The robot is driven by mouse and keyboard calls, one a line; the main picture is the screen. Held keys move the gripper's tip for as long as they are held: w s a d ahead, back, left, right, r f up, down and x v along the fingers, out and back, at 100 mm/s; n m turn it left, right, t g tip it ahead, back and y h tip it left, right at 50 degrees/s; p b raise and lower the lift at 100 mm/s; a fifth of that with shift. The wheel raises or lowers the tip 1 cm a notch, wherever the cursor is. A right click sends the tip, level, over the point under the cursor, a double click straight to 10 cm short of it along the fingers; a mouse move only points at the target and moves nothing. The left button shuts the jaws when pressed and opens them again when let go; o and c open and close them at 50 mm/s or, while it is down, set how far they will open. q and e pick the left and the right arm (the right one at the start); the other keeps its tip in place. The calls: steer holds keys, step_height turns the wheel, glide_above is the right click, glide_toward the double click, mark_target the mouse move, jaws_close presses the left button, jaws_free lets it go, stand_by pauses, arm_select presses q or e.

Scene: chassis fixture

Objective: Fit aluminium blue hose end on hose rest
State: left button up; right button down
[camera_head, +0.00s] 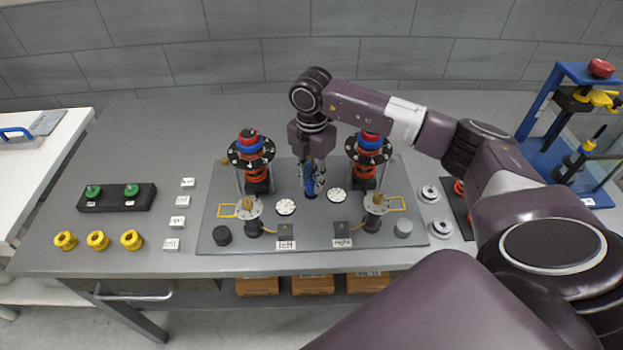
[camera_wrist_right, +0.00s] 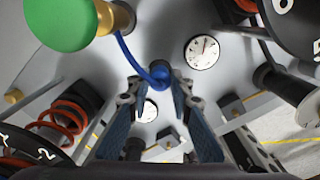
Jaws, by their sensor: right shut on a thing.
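My right gripper (camera_head: 311,178) points down over the middle of the grey fixture plate (camera_head: 310,228). It is shut on the blue hose end (camera_head: 310,186), which also shows between its fingertips in the right wrist view (camera_wrist_right: 160,74). A thin blue hose (camera_wrist_right: 123,48) curves from it towards a brass-coloured part under a green cap (camera_wrist_right: 58,24). A small dark piece (camera_head: 311,195) sits on the plate just below the hose end. I cannot tell whether it is the hose rest or whether the two touch. My left gripper is not in view.
Two gauges, left (camera_head: 285,207) and right (camera_head: 336,195), flank the gripper closely. Red and blue spring towers stand behind at left (camera_head: 255,160) and right (camera_head: 368,160). Brass-topped posts (camera_head: 248,208) stand in front. Yellow rings (camera_head: 98,240) lie on the left table.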

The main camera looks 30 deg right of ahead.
steer(key=shift+f, duration=0.15)
steer(key=c, duration=1.7)
jaws_free()
steer(key=shift+o, duration=0.2)
steer(key=shift+r+p, duration=2.35)
steer(key=shift+r, duration=1.25)
steer(key=shift+f, duration=0.15)
